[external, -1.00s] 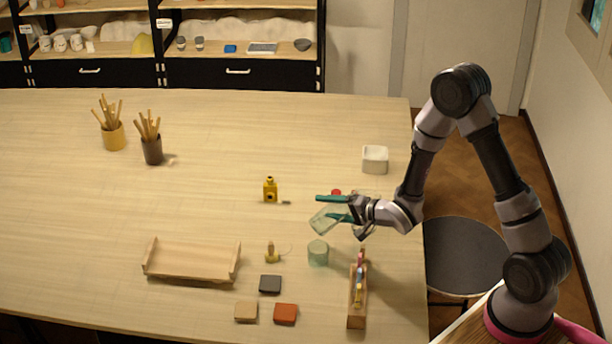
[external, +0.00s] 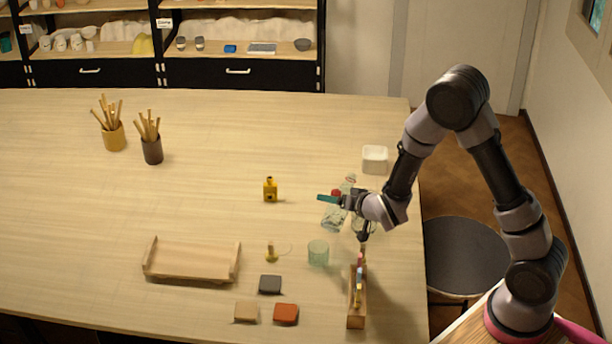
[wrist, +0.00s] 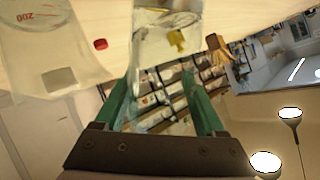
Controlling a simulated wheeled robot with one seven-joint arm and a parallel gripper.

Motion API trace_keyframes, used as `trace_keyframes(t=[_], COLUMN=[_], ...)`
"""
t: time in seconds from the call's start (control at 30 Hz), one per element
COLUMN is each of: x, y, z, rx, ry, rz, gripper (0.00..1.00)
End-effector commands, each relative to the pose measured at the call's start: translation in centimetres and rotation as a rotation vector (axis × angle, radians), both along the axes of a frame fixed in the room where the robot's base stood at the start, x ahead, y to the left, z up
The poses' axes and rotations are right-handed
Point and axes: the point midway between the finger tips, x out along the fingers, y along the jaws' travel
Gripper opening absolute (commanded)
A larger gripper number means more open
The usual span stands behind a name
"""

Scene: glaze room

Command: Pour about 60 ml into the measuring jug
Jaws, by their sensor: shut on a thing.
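My gripper (external: 338,200) has green fingers and is shut on a clear glass vessel (wrist: 165,28), held above the right part of the table. In the external view, clear glass (external: 333,218) shows just below the fingers, partly hidden by them. A clear vessel with red markings and "200", which looks like the measuring jug (wrist: 28,55), is at the left of the wrist view, beside the held vessel. In the external view the arm and overlapping glass make its outline unclear. I cannot tell the liquid level in either vessel.
A pale green glass tumbler (external: 318,254) stands in front of my gripper. A red piece (wrist: 100,44) lies close by. The table's left middle is clear.

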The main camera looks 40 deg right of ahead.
Motion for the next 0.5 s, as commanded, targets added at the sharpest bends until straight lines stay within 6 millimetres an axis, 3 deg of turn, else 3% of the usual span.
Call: trace_keyframes(t=[0.3,0.5], x=[0.0,0.1], y=[0.4,0.4], z=[-2.7,-2.7], rx=[-0.296,-0.421], ry=[0.0,-0.002], rz=[0.002,0.001], gripper=[0.03,0.03])
